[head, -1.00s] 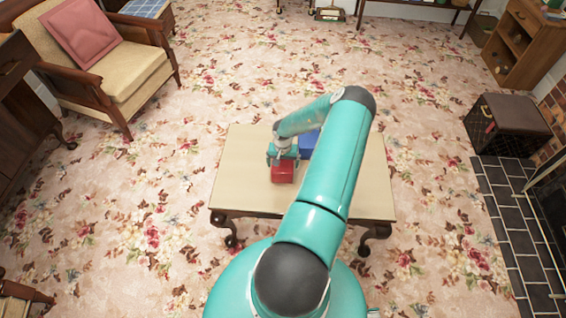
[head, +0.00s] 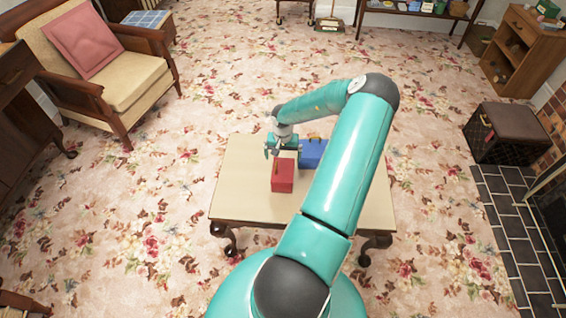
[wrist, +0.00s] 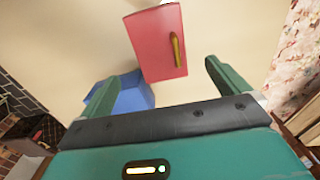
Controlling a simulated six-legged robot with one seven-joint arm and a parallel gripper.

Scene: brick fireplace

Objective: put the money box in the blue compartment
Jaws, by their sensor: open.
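A red box (head: 283,178) stands on the small table, with a gold bar on one face; it also shows in the wrist view (wrist: 156,50). A blue box (head: 314,154), taken as the blue compartment, stands behind it to the right, with a gold piece at its top. Its blue side shows partly behind a finger in the wrist view (wrist: 135,94). My gripper (head: 282,147) is open and empty by the far end of the red box. In the wrist view the red box lies ahead, between the finger directions. I cannot tell which thing is the money box.
The pale table top (head: 240,180) is clear on its left. An armchair (head: 100,75) stands at the far left. A dark footstool (head: 508,132) and a wooden shelf unit (head: 520,50) stand at the right. Patterned carpet surrounds the table.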

